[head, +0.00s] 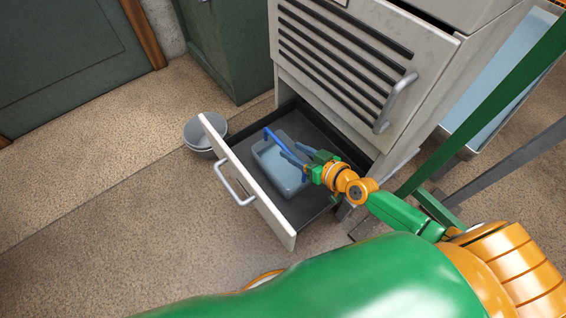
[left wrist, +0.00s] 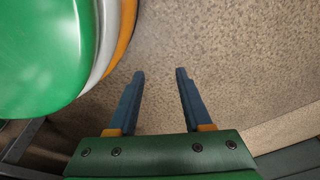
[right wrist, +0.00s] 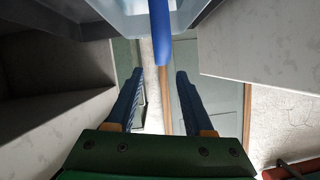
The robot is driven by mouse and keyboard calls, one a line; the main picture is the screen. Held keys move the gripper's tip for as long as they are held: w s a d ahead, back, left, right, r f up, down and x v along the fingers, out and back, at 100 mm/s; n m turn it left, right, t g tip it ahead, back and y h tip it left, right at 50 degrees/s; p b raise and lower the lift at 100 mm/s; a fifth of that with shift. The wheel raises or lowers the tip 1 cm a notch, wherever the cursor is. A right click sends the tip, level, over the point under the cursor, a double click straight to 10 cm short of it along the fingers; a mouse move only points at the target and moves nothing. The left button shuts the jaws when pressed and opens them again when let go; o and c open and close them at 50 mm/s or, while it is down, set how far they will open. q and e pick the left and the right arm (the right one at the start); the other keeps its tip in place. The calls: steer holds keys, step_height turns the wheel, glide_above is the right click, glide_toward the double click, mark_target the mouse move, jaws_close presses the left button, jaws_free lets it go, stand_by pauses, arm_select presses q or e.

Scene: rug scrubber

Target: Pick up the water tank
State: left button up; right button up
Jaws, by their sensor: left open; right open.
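The water tank (head: 283,181) is a light blue open bin with a bright blue handle (head: 276,140). It sits in the pulled-out bottom drawer (head: 262,196). My right gripper (head: 291,155) is open over the tank, close to its handle. In the right wrist view, the handle (right wrist: 161,35) lies ahead of the open fingers (right wrist: 154,74), in line with the gap between them, and part of the tank (right wrist: 125,18) shows at the top. I cannot tell whether the fingers touch the tank. My left gripper (left wrist: 158,72) is open and empty above the floor, outside the head view.
The drawer belongs to a pale cabinet (head: 350,65) with a slatted upper front and a metal handle. Grey bowls (head: 198,135) stand on the floor beside the drawer. A green cabinet (head: 232,45) stands behind. Carpeted floor (head: 100,220) at the left is clear.

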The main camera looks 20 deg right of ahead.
mark_target(287, 149)
steer(key=w+f, duration=0.1)
steer(key=w+a+f+b, duration=0.1)
steer(key=w+f+b, duration=0.1)
steer(key=shift+w+a, duration=0.35)
steer(key=shift+a, duration=0.05)
steer(key=shift+w+a, duration=0.15)
steer(key=shift+w, duration=0.15)
arm_select(q)
steer(key=shift+w+d, duration=0.95)
steer(key=shift+w, duration=0.2)
arm_select(e)
jaws_close()
arm_select(q)
steer(key=shift+f, duration=0.1)
arm_select(e)
steer(key=shift+r, duration=0.1)
